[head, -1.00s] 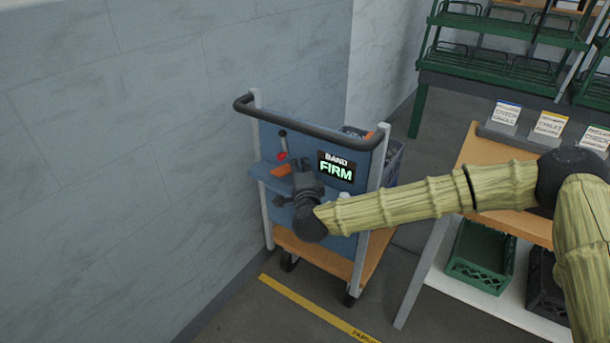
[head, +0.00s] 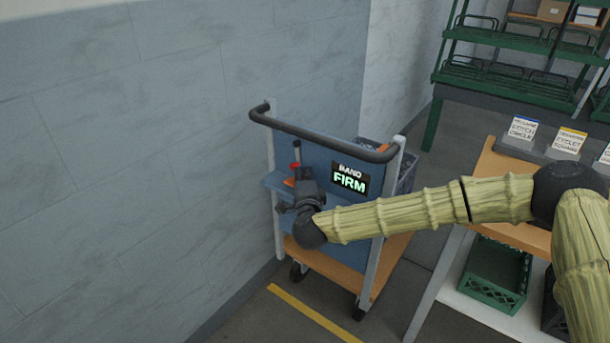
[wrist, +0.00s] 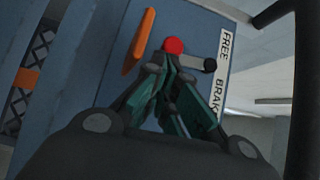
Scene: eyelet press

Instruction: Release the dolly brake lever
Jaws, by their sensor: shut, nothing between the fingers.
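The dolly (head: 345,215) is a cart with a blue panel and black push handle, standing by the grey wall. Its brake lever (head: 297,152) stands up from the panel's left part, with a red round part (head: 295,166) at its lower end. In the wrist view the lever (wrist: 192,57) runs right from the red part (wrist: 174,45) to a black knob (wrist: 210,65). The knob is beside a FREE / BRAKE label (wrist: 221,75), near the end of FREE. My gripper (wrist: 172,68) is shut and empty, its fingertips close below the red part; contact is unclear.
An orange bar (wrist: 139,42) is left of the red part. A sign on the panel (head: 350,181) reads BAND FIRM. The wall (head: 180,150) is close on the left. A table with green and dark crates (head: 490,275) stands right. A yellow line (head: 310,312) crosses the floor.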

